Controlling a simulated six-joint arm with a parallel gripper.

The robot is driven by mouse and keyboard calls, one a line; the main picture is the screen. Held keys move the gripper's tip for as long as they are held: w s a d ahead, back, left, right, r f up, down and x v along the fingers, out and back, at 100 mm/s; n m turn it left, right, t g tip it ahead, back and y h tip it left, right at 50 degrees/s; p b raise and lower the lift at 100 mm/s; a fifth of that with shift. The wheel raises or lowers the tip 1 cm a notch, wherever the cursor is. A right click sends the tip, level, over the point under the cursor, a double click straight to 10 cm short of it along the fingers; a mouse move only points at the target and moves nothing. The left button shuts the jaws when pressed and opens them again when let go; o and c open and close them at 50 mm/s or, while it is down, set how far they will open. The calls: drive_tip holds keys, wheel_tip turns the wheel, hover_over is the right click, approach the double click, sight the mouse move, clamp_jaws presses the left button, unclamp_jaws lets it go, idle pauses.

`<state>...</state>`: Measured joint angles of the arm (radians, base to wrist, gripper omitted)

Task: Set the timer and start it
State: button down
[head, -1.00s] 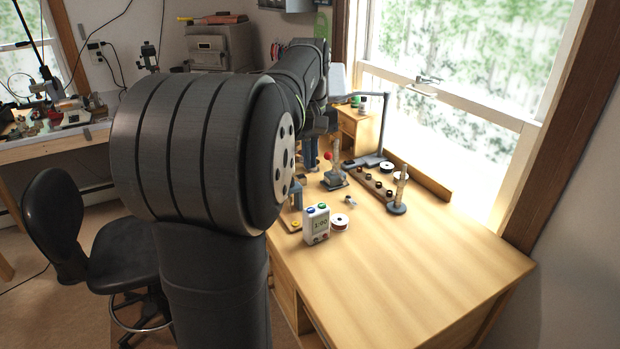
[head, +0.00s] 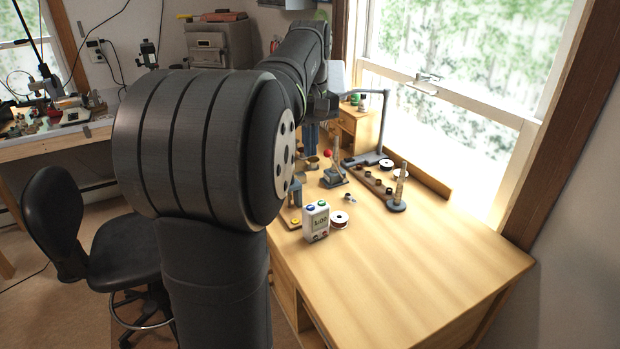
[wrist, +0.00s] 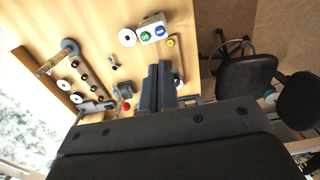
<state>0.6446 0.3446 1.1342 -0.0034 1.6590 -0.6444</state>
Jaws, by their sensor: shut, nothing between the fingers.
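The timer (head: 316,222) is a white box with a display on its front, standing upright near the bench's left edge. A blue and a green button show on its top. In the wrist view the timer (wrist: 153,27) is at the top middle, with the green and blue buttons facing the camera. My gripper (wrist: 158,70) is shut and empty, with its fingers pointing toward the bench, apart from the timer. In the head view my gripper (head: 311,150) hangs farther back over the bench, partly hidden by my arm.
A white spool (head: 339,219) stands beside the timer. A device with a red ball (head: 334,177), a ring post (head: 398,190) and a lamp stand (head: 384,130) are farther back. A yellow button (head: 296,221) is left of the timer. The bench's front right (head: 430,255) is clear.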

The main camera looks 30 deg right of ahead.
sight(310, 208)
drive_tip(key=shift+f, duration=0.1)
wheel_tip(310, 208, down, 14)
drive_tip(key=shift+r, duration=0.1)
idle(0.4)
drive_tip(key=shift+s+f, duration=0.15)
drive_tip(key=shift+f, duration=0.85)
wheel_tip(310, 208, up, 15)
drive_tip(key=shift+r, duration=0.2)
idle(0.4)
drive_tip(key=shift+w+d+r, duration=0.1)
drive_tip(key=shift+w+r, duration=0.15)
drive_tip(key=shift+r, duration=0.05)
